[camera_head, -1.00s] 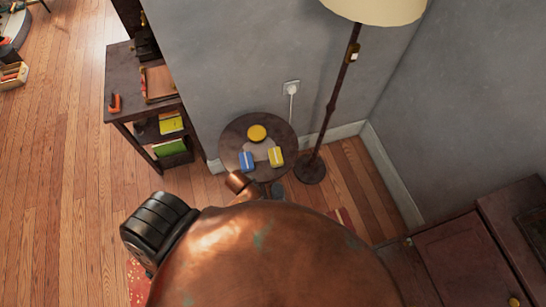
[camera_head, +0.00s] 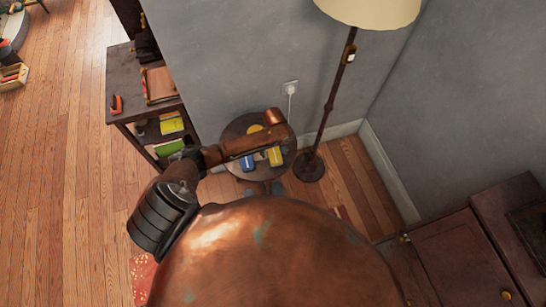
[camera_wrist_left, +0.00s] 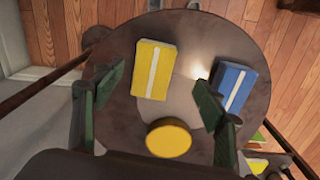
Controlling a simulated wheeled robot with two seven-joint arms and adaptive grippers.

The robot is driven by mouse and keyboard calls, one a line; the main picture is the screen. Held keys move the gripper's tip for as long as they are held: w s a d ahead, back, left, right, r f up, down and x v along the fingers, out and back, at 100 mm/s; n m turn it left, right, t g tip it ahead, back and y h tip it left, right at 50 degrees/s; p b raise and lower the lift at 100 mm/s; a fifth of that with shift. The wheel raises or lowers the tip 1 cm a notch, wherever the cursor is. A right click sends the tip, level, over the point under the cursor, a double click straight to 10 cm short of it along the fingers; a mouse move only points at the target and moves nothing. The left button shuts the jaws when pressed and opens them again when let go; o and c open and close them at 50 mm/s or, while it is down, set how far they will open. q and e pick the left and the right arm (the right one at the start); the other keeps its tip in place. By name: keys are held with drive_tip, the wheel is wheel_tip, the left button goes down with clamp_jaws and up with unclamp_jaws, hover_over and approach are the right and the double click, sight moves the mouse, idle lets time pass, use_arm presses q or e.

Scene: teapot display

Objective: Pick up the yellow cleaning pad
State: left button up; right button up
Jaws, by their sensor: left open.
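Two yellow things lie on the round dark table (camera_head: 232,133): a flat round yellow disc (camera_wrist_left: 169,138) and a rectangular yellow block with a white stripe (camera_wrist_left: 154,70). I cannot tell for sure which is the cleaning pad. In the head view the striped block (camera_head: 275,156) is partly behind my left arm, and only a bit of the disc (camera_head: 255,129) shows. My left gripper (camera_wrist_left: 160,95) is open and empty above the table, its fingers apart on either side of the striped block's near end. In the head view its fingers are hidden. My right gripper is not in view.
A blue block with a white stripe (camera_wrist_left: 234,86) lies on the table beside the yellow one. A floor lamp (camera_head: 330,105) stands right of the table, close to the grey wall. A dark shelf (camera_head: 130,85) stands at left, and a cabinet (camera_head: 450,262) at lower right.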

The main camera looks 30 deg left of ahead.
sight(274, 155)
use_arm(q)
drive_tip(key=shift+w+a+r, duration=0.15)
drive_tip(key=shift+w+a, duration=0.2)
drive_tip(key=shift+a, duration=0.1)
drive_tip(key=shift+a+f+n, duration=0.1)
drive_tip(key=shift+f+n, duration=0.2)
drive_tip(key=f, duration=0.2)
drive_tip(key=shift+w+f+b, duration=0.2)
drive_tip(key=shift+f+b, duration=0.1)
drive_tip(key=shift+b, duration=0.1)
drive_tip(key=f, duration=0.2)
drive_tip(key=f+b, duration=0.1)
drive_tip(key=f, duration=0.1)
drive_tip(key=shift+w+d, duration=0.2)
drive_tip(key=shift+w, duration=0.1)
drive_tip(key=shift+f, duration=0.1)
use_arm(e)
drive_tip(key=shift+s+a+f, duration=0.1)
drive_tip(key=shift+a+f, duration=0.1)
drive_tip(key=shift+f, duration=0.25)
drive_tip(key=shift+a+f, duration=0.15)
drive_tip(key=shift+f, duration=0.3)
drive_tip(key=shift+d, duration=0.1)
use_arm(q)
drive_tip(key=shift+c, duration=0.7)
drive_tip(key=shift+c, duration=0.7)
drive_tip(key=c, duration=0.9)
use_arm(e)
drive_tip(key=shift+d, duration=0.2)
